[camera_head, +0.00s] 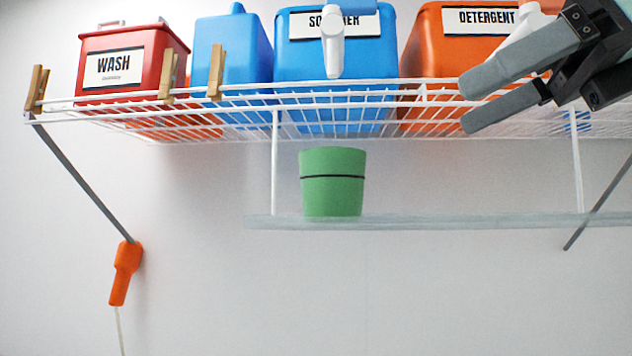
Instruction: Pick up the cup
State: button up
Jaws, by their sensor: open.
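A green cup (333,184) with a thin dark band around it stands upright on a translucent glass shelf (440,223), below a white wire rack. My gripper (463,105) comes in from the upper right, in front of the wire rack. Its two grey fingers point left and are apart, with nothing between them. It is above and to the right of the cup and not touching it.
The white wire rack (350,99) above the cup bears a red WASH box (125,85), blue containers (290,62) and an orange DETERGENT container (425,55). Clothespins (168,78) clip its front edge. An orange object (125,272) hangs at lower left. The glass shelf right of the cup is clear.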

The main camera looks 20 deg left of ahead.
aim_at(362, 163)
jog(key=p+x, duration=0.6)
jog(key=x, duration=0.5)
jog(key=shift+s+p, duration=0.1)
jog(key=shift+p, duration=0.3)
jog(key=shift+d+f+p+x, duration=0.1)
jog(key=shift+f+p+x, duration=0.15)
jog(key=shift+x, duration=0.75)
jog(key=shift+d+f+p+x, duration=0.1)
jog(key=shift+p+x, duration=0.3)
jog(key=shift+x, duration=0.6)
jog(key=shift+d+f+p+x, duration=0.1)
jog(key=shift+f+p+x, duration=0.15)
jog(key=shift+x, duration=0.75)
jog(key=shift+r, duration=0.1)
jog(key=c, duration=1.2)
jog(key=shift+o, duration=0.2)
jog(key=shift+r, duration=0.15)
